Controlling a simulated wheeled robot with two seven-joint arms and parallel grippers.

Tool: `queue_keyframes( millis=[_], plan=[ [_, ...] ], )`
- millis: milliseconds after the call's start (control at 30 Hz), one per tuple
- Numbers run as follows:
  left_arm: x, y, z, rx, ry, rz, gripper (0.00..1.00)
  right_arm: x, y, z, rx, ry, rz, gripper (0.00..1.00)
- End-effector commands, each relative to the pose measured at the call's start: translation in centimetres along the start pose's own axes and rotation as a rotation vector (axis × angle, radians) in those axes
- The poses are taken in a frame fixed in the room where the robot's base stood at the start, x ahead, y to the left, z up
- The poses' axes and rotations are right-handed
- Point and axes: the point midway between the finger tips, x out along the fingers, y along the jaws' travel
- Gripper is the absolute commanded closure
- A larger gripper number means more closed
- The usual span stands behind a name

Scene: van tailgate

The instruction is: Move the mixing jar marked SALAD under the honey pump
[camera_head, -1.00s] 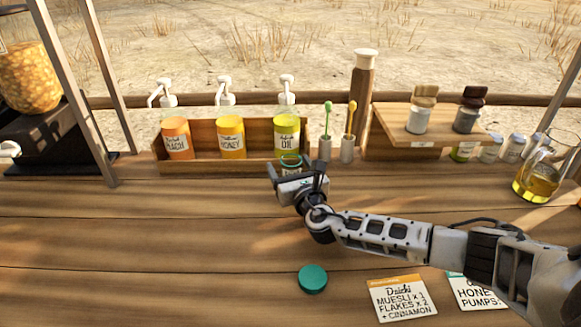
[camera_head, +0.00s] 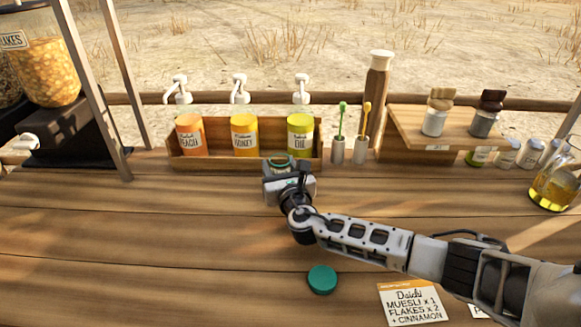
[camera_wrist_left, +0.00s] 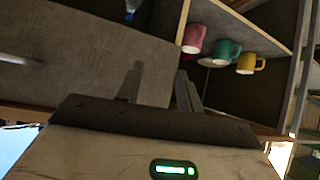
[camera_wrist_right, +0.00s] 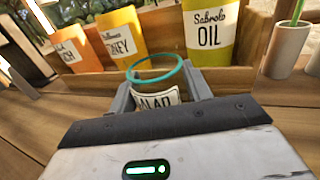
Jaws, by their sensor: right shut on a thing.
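The mixing jar (camera_wrist_right: 158,98) is clear with a green rim, and its label reads "ALAD" in the right wrist view, the first letter hidden. My right gripper (camera_wrist_right: 165,100) is shut on the jar, which is upright at the front of the pump rack. In the head view the right gripper (camera_head: 290,178) hides most of the jar. The honey pump (camera_head: 243,135) is a yellow bottle with a white pump head, in the middle of the rack, up and left of the jar. My left gripper (camera_wrist_left: 160,95) shows only in its wrist view; its fingers are dark and unclear.
The wooden rack (camera_head: 215,163) also holds an orange peach bottle (camera_head: 190,135) and an oil bottle (camera_head: 300,135). A green lid (camera_head: 322,279) and an order card (camera_head: 412,303) lie at the front. The counter left of my right arm is clear.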

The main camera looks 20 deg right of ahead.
Motion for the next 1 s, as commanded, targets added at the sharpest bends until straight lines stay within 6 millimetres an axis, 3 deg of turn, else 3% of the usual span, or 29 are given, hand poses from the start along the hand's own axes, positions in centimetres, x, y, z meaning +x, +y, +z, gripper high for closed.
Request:
queue_keyframes(
  millis=[1000],
  plan=[
    [1.2,-0.2,0.9,0.003,0.020,-0.001,0.64,2.7,8.8,-0.1,0.001,-0.001,0.000,0.78]
  ],
)
